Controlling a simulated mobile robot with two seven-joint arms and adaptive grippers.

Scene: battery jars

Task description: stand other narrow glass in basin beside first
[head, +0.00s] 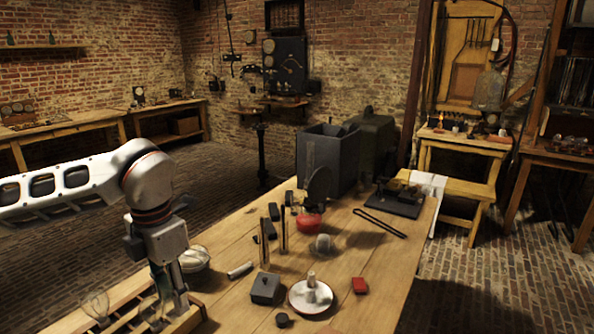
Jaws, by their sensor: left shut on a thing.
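My left gripper (176,296) points down over a slatted wooden crate (118,300) at the lower left of the table. It is shut on a narrow glass (159,281), which is see-through, roughly upright and partly hidden by the fingers. Another clear glass (95,304) sits in the crate to the left, apart from the gripper. A deep dark grey open box (315,163), which seems to be the basin, stands at the far end of the table. My right gripper is out of view.
A pale bowl (195,257) stands just behind the gripper. The table's right front is clear.

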